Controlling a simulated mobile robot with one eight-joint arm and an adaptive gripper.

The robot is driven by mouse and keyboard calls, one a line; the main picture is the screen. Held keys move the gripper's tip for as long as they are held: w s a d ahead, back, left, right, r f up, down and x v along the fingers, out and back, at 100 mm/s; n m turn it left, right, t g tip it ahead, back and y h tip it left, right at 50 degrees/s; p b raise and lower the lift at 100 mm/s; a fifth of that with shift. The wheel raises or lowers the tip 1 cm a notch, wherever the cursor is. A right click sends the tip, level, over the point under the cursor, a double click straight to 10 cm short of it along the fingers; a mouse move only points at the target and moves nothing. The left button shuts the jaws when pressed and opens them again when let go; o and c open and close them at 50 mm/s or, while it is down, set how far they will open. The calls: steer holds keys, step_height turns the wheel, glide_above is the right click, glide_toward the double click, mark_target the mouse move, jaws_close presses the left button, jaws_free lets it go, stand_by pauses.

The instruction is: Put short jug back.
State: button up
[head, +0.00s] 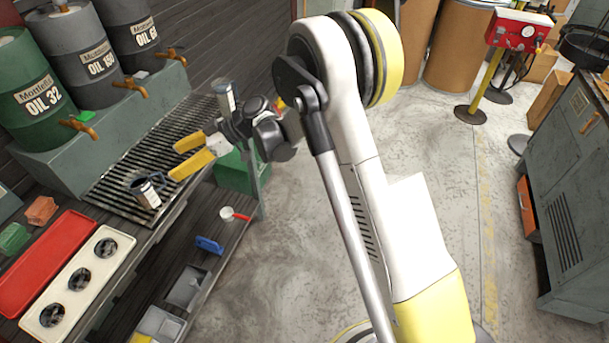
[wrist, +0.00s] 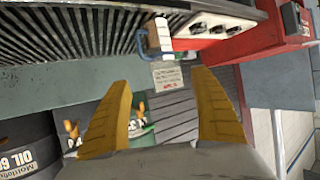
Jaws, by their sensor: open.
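A metal jug (head: 151,196) with a blue handle and a pale label stands on the slatted drip grate in the head view. Its blue handle and pale label (wrist: 168,76) show in the wrist view beyond my fingertips. My gripper (head: 174,161) has two yellow fingers spread apart, with nothing between them. They point toward the jug from its right and do not appear to touch it. The open fingers also show in the wrist view (wrist: 162,82). I cannot tell for certain that this jug is the short one.
Oil barrels (head: 93,58) with taps line the back of the grate (head: 112,190). A red tray (head: 45,262) and a cream tray (head: 106,273) lie left of the jug. A red-handled cup (head: 227,213) and a blue object (head: 209,245) are on the lower shelf.

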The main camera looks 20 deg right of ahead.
steer(key=s+d+r+m+t+h, duration=0.3)
steer(key=s+d+r+m+h, duration=0.5)
steer(key=s+d+r, duration=0.5)
steer(key=s+d+f+m+t+h, duration=0.2)
steer(key=s+d+m+h, duration=0.2)
steer(key=s+d, duration=1.1)
steer(key=s+m, duration=0.1)
steer(key=m, duration=0.2)
steer(key=shift+d+f+m+h, duration=0.15)
steer(key=shift+d+m+h, duration=0.15)
steer(key=shift+m+h, duration=0.1)
